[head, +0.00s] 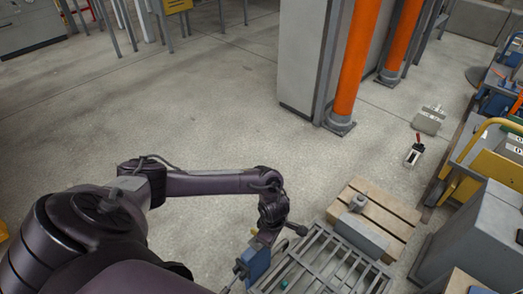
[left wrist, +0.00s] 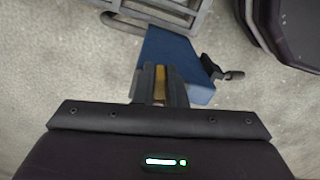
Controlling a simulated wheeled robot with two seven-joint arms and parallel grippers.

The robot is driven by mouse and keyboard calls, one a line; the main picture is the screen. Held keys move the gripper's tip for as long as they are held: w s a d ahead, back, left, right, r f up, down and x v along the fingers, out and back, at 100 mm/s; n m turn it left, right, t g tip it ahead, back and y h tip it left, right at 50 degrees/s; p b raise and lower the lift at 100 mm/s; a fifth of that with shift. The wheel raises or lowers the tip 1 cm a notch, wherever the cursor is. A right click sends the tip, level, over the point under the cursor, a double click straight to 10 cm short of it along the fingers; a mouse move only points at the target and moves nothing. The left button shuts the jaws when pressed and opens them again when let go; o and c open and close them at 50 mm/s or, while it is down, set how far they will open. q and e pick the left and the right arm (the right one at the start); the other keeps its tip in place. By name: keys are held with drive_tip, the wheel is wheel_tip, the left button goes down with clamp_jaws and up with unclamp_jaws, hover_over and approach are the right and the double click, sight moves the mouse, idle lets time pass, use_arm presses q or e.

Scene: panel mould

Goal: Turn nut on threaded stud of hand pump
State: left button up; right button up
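The hand pump is a blue block (head: 257,264) at the bottom middle of the head view, beside a grey metal grating. In the left wrist view its blue body (left wrist: 172,52) fills the upper middle, with a dark lever-like part (left wrist: 220,70) on its right side. My left gripper (left wrist: 160,84) reaches to the pump's near side. Its two dark fingers stand close together, with a narrow brass-coloured piece (left wrist: 160,78) filling the gap between them, which looks like the nut. The threads of the stud cannot be made out. My right gripper is in neither view.
The grey grating (head: 318,262) lies right of the pump. A wooden pallet (head: 385,213) with grey blocks on it is beyond. Machines with yellow rails stand at the right edge. Orange columns (head: 358,55) rise at the back. The floor in the middle is clear.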

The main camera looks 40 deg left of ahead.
use_arm(q)
clamp_jaws()
drive_tip(key=shift+w+n, duration=0.25)
drive_tip(key=shift+n, duration=0.55)
drive_tip(key=shift+w+a+n+p, duration=0.15)
drive_tip(key=shift+w+n+p, duration=0.15)
drive_tip(key=shift+n, duration=0.6)
drive_tip(key=shift+w+a+n+p, duration=0.15)
drive_tip(key=shift+w+n+p, duration=0.05)
drive_tip(key=shift+n, duration=0.65)
drive_tip(key=shift+w+a+n+p, duration=0.15)
drive_tip(key=shift+w+n, duration=0.05)
drive_tip(key=shift+n, duration=0.65)
